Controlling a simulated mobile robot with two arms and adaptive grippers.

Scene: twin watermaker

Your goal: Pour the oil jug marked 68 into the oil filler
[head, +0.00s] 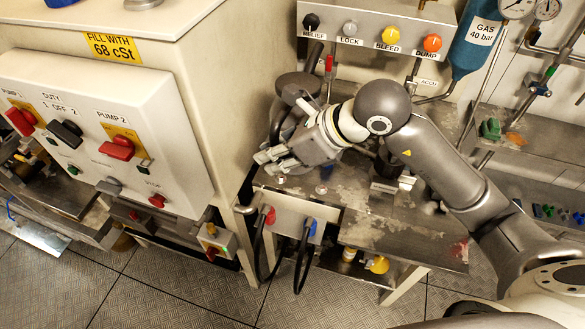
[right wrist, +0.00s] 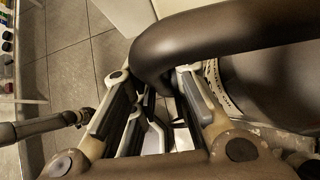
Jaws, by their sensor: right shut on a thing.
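My right gripper (head: 272,160) is over the left end of the metal bench, its fingers pointing left. In the right wrist view, its fingers (right wrist: 150,82) are shut on the thick dark handle (right wrist: 225,32) of a dark jug (right wrist: 275,75). A pale printed label (right wrist: 212,85) shows partly on the jug; its marking cannot be read. In the head view, the dark jug (head: 297,82) is largely hidden behind my gripper and wrist. A yellow sign (head: 113,48) on the white cabinet reads "FILL WITH 68 cSt". I cannot make out the oil filler. My left gripper is not in the head view.
A pump control box (head: 90,130) with red switches juts out at left. The metal bench (head: 385,225) has free room at front. A valve panel (head: 375,28) and a blue gas bottle (head: 478,42) stand behind. Black hoses (head: 303,262) hang from the bench front.

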